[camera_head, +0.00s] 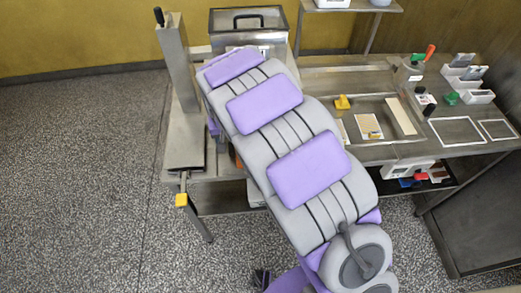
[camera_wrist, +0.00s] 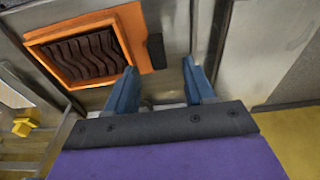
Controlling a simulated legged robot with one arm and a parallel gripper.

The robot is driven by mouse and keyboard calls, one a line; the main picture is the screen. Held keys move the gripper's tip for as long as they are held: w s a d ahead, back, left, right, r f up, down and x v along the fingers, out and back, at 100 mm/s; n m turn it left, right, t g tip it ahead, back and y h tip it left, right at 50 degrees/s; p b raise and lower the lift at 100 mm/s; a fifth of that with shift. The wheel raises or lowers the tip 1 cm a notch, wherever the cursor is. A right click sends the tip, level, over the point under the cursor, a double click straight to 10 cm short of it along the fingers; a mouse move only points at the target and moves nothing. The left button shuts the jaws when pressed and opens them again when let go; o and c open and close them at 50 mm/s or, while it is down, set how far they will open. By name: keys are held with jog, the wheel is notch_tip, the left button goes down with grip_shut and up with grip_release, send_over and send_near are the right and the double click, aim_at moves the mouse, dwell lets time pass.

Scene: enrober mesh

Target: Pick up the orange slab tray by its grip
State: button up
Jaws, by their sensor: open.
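The orange slab tray (camera_wrist: 131,25) is at the upper left of the wrist view, holding a dark brown slab with wavy ridges. A small dark block, apparently its grip (camera_wrist: 155,51), stands at the tray's right side. My gripper (camera_wrist: 159,66) has its two blue fingers spread apart with nothing between them. In the wrist view the grip shows just beyond the gap between the fingertips; I cannot tell how far apart they are in depth. In the head view my arm hides the gripper and nearly all of the tray.
A steel bench (camera_head: 350,72) runs to the right with small tools, a yellow-knobbed piece (camera_head: 342,103) and white frames. A lidded steel box (camera_head: 248,28) stands at the back. A steel post (camera_head: 176,62) and a yellow-ended lever (camera_head: 181,200) are left of my arm. The left floor is clear.

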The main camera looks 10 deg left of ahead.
aim_at(231, 147)
jog(key=f, duration=0.2)
jog(key=f+b, duration=0.1)
jog(key=f, duration=0.1)
jog(key=shift+w+d, duration=0.15)
jog(key=shift+w, duration=0.05)
jog(key=shift+w+f, duration=0.1)
jog(key=shift+f, duration=0.2)
jog(key=shift+c, duration=0.3)
grip_shut()
